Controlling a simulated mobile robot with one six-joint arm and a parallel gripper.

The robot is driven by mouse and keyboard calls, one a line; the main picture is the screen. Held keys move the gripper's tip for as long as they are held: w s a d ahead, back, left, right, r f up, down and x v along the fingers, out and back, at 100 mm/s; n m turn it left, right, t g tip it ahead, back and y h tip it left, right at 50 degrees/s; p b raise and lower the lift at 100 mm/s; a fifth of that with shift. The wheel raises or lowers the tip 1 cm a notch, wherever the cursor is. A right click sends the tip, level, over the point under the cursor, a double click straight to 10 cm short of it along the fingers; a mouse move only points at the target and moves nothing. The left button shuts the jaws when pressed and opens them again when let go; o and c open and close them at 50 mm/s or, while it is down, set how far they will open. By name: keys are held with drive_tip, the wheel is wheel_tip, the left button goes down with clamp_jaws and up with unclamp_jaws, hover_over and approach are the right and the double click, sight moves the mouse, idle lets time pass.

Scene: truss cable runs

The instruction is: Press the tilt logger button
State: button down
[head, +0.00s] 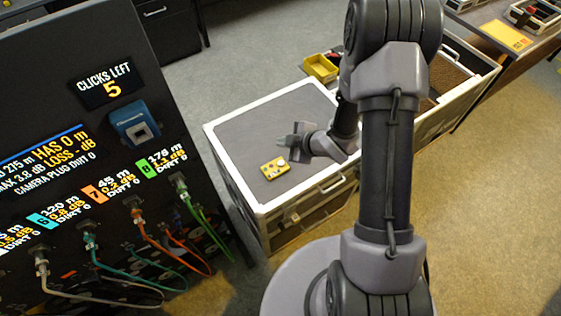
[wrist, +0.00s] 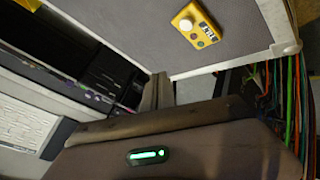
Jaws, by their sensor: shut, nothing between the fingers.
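A small yellow box (head: 274,168) with a round white button and darker spots lies on the grey top of a metal-edged case (head: 250,120); I take it for the tilt logger. In the wrist view the yellow box (wrist: 198,25) shows its white button, a dark label and small dark buttons, near the case's pale edge. My gripper (head: 290,143) is shut and empty, just above and beyond the box in the head view. In the wrist view my gripper's fingers (wrist: 160,88) are together, to the lower left of the box. I cannot tell the exact gap between them.
A black panel (head: 100,30) at left bears a "CLICKS LEFT 5" sign (head: 106,84), a blue device (head: 134,122) and several plugged cables. A yellow bin (head: 321,67) stands behind the case. An open case (head: 455,75) lies right of my arm. The case top is otherwise clear.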

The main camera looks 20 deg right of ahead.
sight(283, 164)
drive_tip(key=shift+f+b, duration=3.5)
drive_tip(key=shift+f, duration=0.9)
drive_tip(key=shift+f, duration=0.15)
drive_tip(key=shift+f+b, duration=0.25)
drive_tip(key=shift+b, duration=0.25)
drive_tip(key=shift+f+b, duration=0.5)
drive_tip(key=shift+r, duration=0.1)
drive_tip(key=shift+r+p, duration=0.6)
drive_tip(key=shift+r, duration=0.2)
drive_tip(key=shift+r+p, duration=1.85)
drive_tip(key=shift+r, duration=0.75)
drive_tip(key=shift+f, duration=0.1)
